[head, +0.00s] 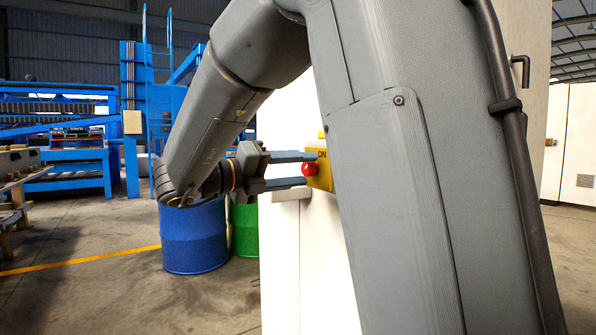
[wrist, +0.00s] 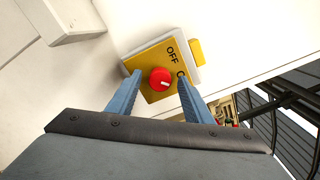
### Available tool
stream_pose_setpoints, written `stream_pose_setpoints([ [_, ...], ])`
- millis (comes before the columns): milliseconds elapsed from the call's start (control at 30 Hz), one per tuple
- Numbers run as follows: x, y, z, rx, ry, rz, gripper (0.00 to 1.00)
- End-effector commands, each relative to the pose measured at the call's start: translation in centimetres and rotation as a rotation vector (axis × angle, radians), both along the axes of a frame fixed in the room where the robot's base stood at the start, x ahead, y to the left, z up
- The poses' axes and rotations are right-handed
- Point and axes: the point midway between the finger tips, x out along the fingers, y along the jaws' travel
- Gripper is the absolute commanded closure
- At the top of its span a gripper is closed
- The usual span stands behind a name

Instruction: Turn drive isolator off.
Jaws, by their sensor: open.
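The drive isolator is a red knob (head: 309,170) on a yellow plate (head: 325,178), fixed to a white cabinet (head: 285,255). "ON" shows at the plate's top in the head view. In the wrist view the red knob (wrist: 160,79) carries a small pale mark towards its right side; "OFF" is readable on the yellow plate (wrist: 150,62), and the other label is partly hidden by the right finger. My gripper (head: 312,168) is open, its fingers on either side of the knob; the wrist view shows gaps between fingers and knob. My arm hides the plate's right part in the head view.
A blue drum (head: 195,240) and a green drum (head: 245,230) stand behind my wrist. A white box-like ledge (wrist: 75,18) sticks out of the cabinet near the isolator. Blue machinery (head: 75,165) is at the back left. Open floor lies at the front left.

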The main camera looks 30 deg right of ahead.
Motion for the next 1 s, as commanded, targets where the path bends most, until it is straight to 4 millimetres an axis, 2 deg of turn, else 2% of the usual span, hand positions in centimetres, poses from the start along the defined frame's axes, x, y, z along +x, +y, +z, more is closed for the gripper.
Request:
stream_pose_setpoints([
  [33, 0.0, 0.01, 0.0, 0.0, 0.0, 0.0, 0.54],
  [200, 0.0, 0.02, 0.0, 0.0, 0.0, 0.0, 0.82],
  [300, 0.0, 0.02, 0.0, 0.0, 0.0, 0.0, 0.95],
  [667, -0.01, 0.05, 0.12, -0.003, 0.07, 0.001, 0.95],
  [1000, -0.07, 0.07, 0.32, -0.012, 0.331, 0.001, 0.95],
])
